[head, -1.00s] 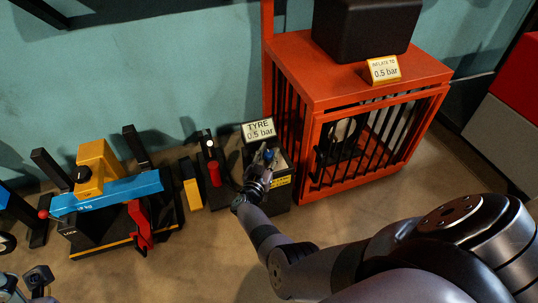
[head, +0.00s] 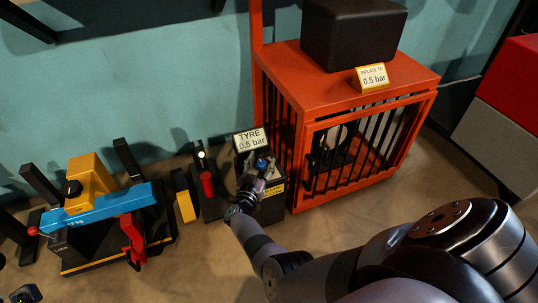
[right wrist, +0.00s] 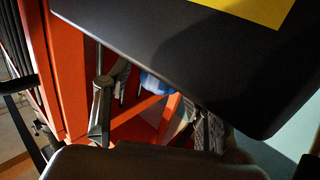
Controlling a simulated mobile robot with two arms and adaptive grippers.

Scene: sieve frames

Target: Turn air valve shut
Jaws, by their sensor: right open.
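The blue air valve handle (head: 263,162) is on top of a black box (head: 270,209) under the sign "TYRE 0.5 bar" (head: 250,140). My right gripper (head: 262,170) is at the handle and partly hides it. In the right wrist view the handle's blue part (right wrist: 155,83) shows between the two spread fingers of the right gripper (right wrist: 153,112); I cannot tell whether they touch it. The dark box edge hides part of the handle there. A piece of what looks like my left gripper (head: 25,293) shows at the bottom left corner, its fingers unclear.
An orange cage (head: 300,190) stands right beside the box, with a black block (head: 353,35) and an "INFLATE TO 0.5 bar" sign (head: 372,77) on top. To the left are a red-handled stand (head: 207,183), a yellow block (head: 184,205) and a blue-beamed device (head: 97,207). Floor in front is clear.

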